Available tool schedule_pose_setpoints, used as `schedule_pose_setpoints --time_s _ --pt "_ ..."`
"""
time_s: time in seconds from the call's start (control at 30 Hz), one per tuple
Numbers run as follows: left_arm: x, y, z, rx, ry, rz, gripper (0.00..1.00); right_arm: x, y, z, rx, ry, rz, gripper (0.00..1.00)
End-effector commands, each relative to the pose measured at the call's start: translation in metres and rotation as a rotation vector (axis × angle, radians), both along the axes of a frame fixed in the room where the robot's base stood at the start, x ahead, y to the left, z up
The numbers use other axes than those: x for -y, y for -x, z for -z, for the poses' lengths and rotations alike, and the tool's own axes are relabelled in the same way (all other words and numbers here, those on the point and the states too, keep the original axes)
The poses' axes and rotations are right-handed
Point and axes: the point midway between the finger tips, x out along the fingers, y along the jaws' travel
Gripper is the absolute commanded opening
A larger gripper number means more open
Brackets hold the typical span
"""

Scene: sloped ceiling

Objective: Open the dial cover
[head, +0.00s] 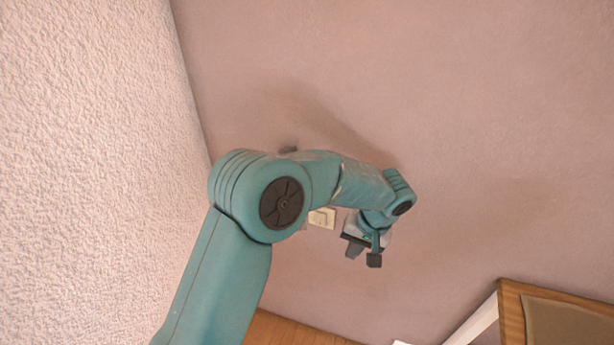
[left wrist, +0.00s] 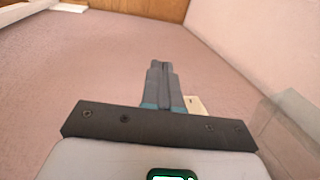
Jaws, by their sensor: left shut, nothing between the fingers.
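My left gripper (head: 364,255) is in front of the pinkish wall in the head view. In the left wrist view its fingers (left wrist: 163,70) are together with nothing between them. A small cream fixture (head: 323,217) is on the wall, partly hidden behind my left arm. A cream piece (left wrist: 195,104) also shows just right of the fingers in the left wrist view, mostly hidden by the gripper body. A see-through panel (left wrist: 287,130) stands at the right of that view; I cannot tell whether it is the dial cover. No dial is clearly visible. My right gripper is not in view.
A rough pale wall (head: 95,130) rises on the left in the head view. A wood-framed board (head: 512,318) is at the lower right, and a wooden strip (head: 290,330) runs along the bottom. The wall right of my gripper is clear.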

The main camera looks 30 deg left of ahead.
Motion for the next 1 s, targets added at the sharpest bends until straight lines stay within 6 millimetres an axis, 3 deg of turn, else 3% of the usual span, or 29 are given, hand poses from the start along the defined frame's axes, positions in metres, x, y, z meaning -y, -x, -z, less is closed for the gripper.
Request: schedule_pose_setpoints --time_s 0.03,0.2,0.3,0.4,0.57,1.0 --pt "-0.006 -0.011 -0.036 0.039 -0.065 -0.047 0.00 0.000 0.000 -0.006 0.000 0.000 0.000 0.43" --pt "-0.032 -0.024 -0.152 0.168 -0.295 -0.289 0.00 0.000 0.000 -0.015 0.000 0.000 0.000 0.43" --pt "-0.042 -0.019 -0.203 0.228 -0.383 -0.420 0.00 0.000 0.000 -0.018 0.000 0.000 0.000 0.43" --pt "-0.047 -0.013 -0.227 0.257 -0.429 -0.495 0.00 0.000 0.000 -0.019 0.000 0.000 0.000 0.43" --pt "-0.057 -0.011 -0.223 0.263 -0.444 -0.517 0.00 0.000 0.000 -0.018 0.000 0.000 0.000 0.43" --pt "-0.110 -0.009 -0.151 0.257 -0.441 -0.511 0.00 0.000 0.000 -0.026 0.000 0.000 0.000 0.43"
